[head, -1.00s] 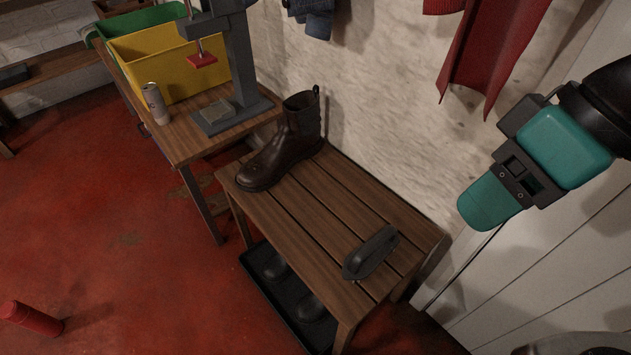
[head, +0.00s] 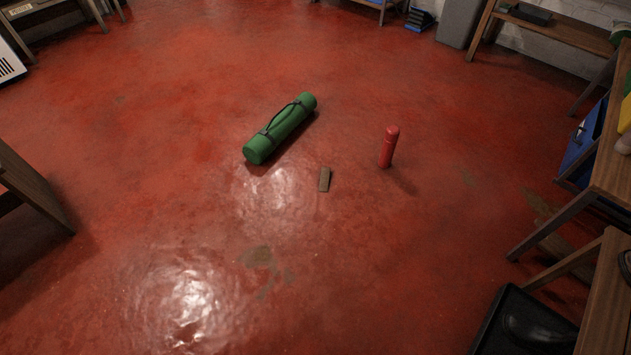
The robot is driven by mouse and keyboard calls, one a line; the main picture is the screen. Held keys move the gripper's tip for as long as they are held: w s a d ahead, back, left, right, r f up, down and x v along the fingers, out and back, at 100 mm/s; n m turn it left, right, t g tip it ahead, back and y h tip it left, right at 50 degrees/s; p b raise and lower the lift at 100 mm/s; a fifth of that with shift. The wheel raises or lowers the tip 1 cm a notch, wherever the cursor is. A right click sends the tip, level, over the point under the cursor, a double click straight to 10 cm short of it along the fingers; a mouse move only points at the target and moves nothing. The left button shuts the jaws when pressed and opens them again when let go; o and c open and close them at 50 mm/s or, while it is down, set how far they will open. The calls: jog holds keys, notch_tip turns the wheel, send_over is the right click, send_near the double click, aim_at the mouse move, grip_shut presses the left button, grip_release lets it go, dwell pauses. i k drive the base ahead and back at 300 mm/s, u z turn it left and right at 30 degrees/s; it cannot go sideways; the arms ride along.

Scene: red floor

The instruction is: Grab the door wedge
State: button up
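A small brown block that looks like the door wedge (head: 324,179) lies on the red floor near the middle of the head view. It is between a green rolled mat and a red bottle, apart from both. My gripper is not in the present head view, so its state does not show.
The green rolled mat (head: 281,129) lies left of the wedge. The red bottle (head: 389,147) stands to its right. A black tray (head: 519,325) and wooden benches line the right side. A wooden piece of furniture (head: 29,187) is at left. The near floor is clear.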

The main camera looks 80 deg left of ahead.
aim_at(325, 171)
jog(key=k, duration=0.25)
jog(key=u, duration=2.3)
jog(key=i, duration=0.5)
jog(key=z, duration=0.05)
jog(key=k, duration=0.65)
jog(key=z, duration=0.45)
jog(key=i, duration=1.3)
jog(key=u, duration=0.75)
jog(key=i, duration=0.4)
jog(key=u, duration=0.45)
